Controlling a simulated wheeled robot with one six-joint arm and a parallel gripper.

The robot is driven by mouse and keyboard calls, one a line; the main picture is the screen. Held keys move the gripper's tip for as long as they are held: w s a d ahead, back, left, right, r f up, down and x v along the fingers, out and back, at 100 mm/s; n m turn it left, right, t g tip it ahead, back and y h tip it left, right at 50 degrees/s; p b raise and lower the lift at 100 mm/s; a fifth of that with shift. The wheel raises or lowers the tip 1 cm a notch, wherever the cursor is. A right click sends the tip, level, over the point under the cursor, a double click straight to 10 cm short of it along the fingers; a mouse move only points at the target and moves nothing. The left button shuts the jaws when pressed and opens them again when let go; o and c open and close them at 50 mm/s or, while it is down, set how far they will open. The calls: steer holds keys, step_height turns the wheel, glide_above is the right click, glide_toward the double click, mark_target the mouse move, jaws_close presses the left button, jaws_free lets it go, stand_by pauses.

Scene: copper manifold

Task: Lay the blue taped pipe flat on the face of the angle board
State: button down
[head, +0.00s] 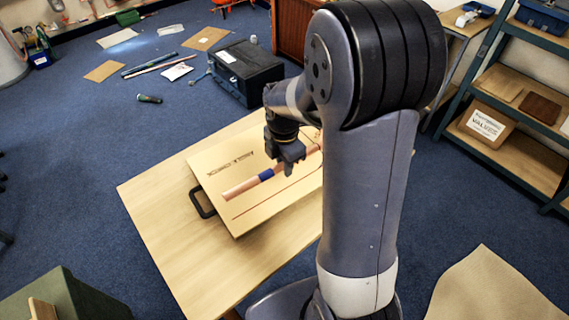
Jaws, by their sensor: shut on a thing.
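The copper pipe with blue tape (265,175) shows in the head view, over the pale angle board (213,170). Its left end is bare copper, and its right part passes behind my gripper and arm. My gripper (289,165) is shut on the pipe just right of the blue tape. The pipe lies along the board's face, slanting up to the right. I cannot tell whether it touches the face. The board has dark printed marks near its top and a thin brown line along its lower part. My arm hides the board's right side.
The board rests on a wooden table (155,215), with a black handle (202,203) at its left edge. A black case (243,70) stands on the blue floor behind. Shelves (520,100) stand at the right. A green box (75,300) is at the lower left.

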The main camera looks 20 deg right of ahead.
mark_target(285, 189)
steer(key=shift+f, duration=0.15)
step_height(285, 189, down, 8)
steer(key=b, duration=0.6)
steer(key=shift+r, duration=0.25)
steer(key=c, duration=1.2)
jaws_free()
steer(key=shift+c, duration=0.2)
steer(key=shift+o, duration=0.5)
steer(key=shift+o, duration=1.2)
steer(key=shift+r, duration=0.1)
